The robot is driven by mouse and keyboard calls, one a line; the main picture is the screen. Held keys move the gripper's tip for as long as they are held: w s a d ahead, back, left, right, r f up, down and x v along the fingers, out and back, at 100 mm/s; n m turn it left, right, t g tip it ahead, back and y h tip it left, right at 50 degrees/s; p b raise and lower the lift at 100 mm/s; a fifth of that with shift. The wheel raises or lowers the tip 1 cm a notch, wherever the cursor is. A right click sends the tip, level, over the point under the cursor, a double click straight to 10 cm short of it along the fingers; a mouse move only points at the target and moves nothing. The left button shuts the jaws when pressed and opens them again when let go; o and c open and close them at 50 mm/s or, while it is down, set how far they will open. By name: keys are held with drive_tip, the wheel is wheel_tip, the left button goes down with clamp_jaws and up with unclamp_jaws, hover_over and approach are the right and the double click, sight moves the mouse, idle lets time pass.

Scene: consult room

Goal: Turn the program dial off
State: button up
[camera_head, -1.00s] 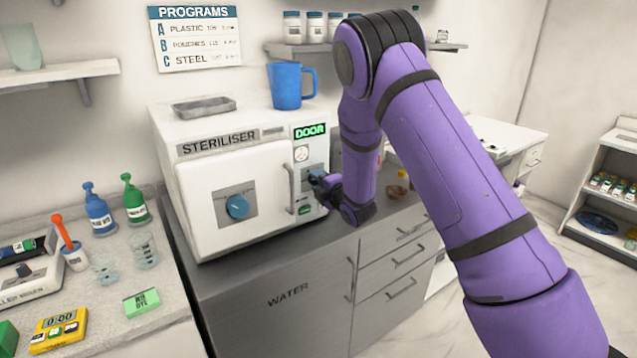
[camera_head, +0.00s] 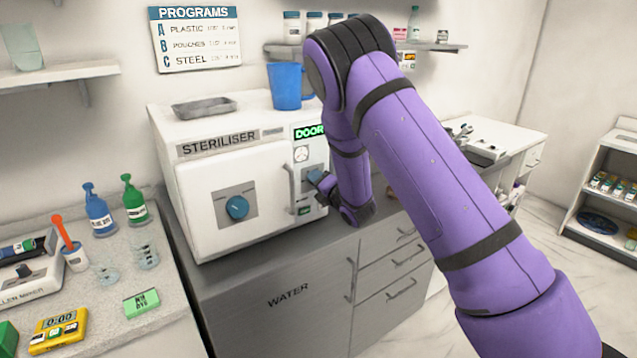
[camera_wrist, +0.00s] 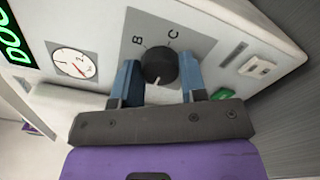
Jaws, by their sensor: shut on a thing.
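The program dial (camera_wrist: 159,65) is a round black knob on a grey plate on the steriliser's (camera_head: 240,165) right-hand front panel. The letters B and C show above it in the wrist view, and a white mark shows at its lower edge, pointing away from them. My gripper (camera_wrist: 160,70) has its blue fingers on both sides of the dial and is shut on it. In the head view my gripper (camera_head: 320,180) is at the panel and hides the dial. The steriliser's green display (camera_head: 309,131) reads DOOR.
A gauge (camera_wrist: 75,63) and a green button (camera_wrist: 222,94) are near the dial. A blue jug (camera_head: 286,86) stands on top. A PROGRAMS sign (camera_head: 196,39) lists A, B and C.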

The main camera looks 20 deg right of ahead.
drive_tip(key=o, duration=0.9)
drive_tip(key=shift+o, duration=0.2)
drive_tip(key=v, duration=1.1)
drive_tip(key=shift+w, duration=0.1)
